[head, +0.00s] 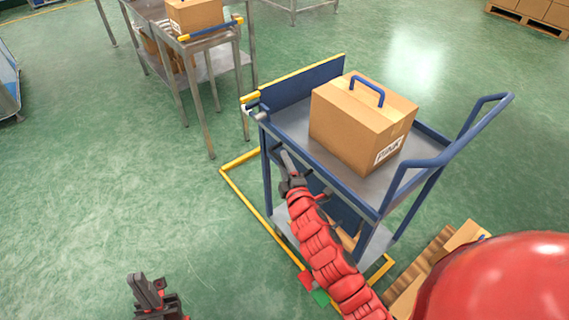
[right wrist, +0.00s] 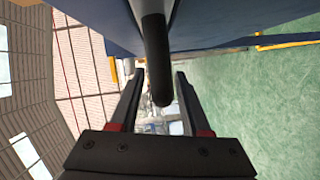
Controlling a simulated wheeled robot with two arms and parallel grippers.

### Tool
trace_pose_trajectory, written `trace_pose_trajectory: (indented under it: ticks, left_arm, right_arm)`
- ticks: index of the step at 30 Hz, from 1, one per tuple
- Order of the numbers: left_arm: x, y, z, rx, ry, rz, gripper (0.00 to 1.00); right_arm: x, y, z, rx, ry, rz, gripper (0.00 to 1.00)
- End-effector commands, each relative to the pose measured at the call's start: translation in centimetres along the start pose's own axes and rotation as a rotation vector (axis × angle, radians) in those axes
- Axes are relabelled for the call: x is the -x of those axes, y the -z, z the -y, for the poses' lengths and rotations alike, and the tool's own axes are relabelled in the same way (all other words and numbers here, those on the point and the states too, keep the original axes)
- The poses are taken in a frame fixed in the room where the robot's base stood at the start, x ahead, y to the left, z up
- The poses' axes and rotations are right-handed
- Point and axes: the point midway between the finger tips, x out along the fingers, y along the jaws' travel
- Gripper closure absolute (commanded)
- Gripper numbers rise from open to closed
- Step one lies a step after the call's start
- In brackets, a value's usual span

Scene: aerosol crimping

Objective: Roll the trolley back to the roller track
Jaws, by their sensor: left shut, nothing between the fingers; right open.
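The blue trolley (head: 440,152) stands right of centre in the head view, with a grey top deck, a raised blue panel with a yellow edge, and a push handle on the right. A cardboard box (head: 350,130) with a blue carry handle rests on it. My right gripper (head: 300,174) is open beside the trolley's near left side. In the right wrist view, a dark rounded bar (right wrist: 157,50) shows between the open fingers (right wrist: 160,78); contact cannot be told. My left gripper (head: 158,296) is shut and empty over the floor at the bottom left.
A metal stand (head: 205,75), possibly the roller track, is at the upper left with another box (head: 195,14) on it. A yellow floor outline (head: 245,195) surrounds the trolley's base. Cardboard (head: 440,255) lies at the lower right.

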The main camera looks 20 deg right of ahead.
Motion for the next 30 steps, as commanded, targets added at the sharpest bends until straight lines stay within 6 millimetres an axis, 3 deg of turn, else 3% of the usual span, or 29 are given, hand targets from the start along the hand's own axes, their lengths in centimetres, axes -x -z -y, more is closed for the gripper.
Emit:
trace_pose_trajectory:
  ticks: [7, 15, 30]
  left_arm:
    - [0.00, 0.00, 0.00, 0.000, 0.000, 0.000, 1.00]
    - [0.00, 0.00, 0.00, 0.000, 0.000, 0.000, 1.00]
    - [0.01, 0.00, 0.00, 0.000, 0.000, 0.000, 1.00]
  right_arm:
    - [-0.05, 0.01, 0.00, 0.000, 0.000, 0.000, 0.55]
    - [-0.04, 0.01, -0.01, 0.000, 0.000, -0.001, 1.00]
    - [-0.03, 0.00, 0.04, 0.000, 0.000, 0.000, 1.00]
